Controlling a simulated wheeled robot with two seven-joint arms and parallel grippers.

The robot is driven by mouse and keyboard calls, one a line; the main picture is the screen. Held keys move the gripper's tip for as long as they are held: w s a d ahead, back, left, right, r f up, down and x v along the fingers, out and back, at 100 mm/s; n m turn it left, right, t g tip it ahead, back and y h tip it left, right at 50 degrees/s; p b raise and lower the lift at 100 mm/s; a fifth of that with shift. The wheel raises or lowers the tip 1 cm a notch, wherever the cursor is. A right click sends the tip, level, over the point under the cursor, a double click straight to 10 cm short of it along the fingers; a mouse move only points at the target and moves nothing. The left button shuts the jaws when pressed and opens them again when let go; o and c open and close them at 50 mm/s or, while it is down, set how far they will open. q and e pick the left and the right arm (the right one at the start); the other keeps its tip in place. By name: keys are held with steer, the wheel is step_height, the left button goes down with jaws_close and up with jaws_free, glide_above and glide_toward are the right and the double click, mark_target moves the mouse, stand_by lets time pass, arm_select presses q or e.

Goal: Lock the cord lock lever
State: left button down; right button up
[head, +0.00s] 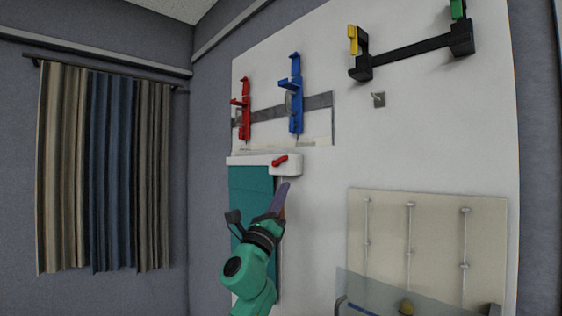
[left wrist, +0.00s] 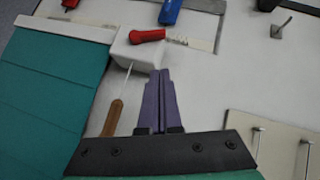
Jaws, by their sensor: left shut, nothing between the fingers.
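A small red lever (head: 280,160) sits on a white housing (head: 287,169) at the right end of the teal blind's top rail. In the left wrist view the red lever (left wrist: 147,36) lies nearly level on the front of the white housing (left wrist: 140,55). A cord with a wooden handle (left wrist: 112,118) hangs from the housing. My left gripper (left wrist: 158,73) is shut and empty, its purple fingers just below the housing's lower right part; I cannot tell whether they touch it. In the head view my left gripper (head: 285,185) is below the lever. My right gripper is out of view.
The teal blind (head: 250,195) hangs left of the cord. Red (head: 242,110) and blue (head: 294,95) clamps are on a rail above. A beige panel with rods (head: 430,230) is at the lower right. The white board between is mostly clear.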

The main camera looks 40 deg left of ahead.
mark_target(286, 162)
arm_select(q)
steer(key=r+p, duration=0.1)
steer(key=w+r+p, duration=0.1)
steer(key=r, duration=0.1)
steer(key=a+r+p, duration=0.1)
steer(key=shift+w+a+r, duration=0.1)
steer(key=shift+w+r, duration=0.2)
steer(key=shift+r, duration=0.1)
steer(key=shift+s+a+r+p, duration=0.1)
steer(key=shift+a+r+p, duration=0.05)
steer(key=shift+a+p, duration=0.2)
steer(key=shift+d, duration=0.1)
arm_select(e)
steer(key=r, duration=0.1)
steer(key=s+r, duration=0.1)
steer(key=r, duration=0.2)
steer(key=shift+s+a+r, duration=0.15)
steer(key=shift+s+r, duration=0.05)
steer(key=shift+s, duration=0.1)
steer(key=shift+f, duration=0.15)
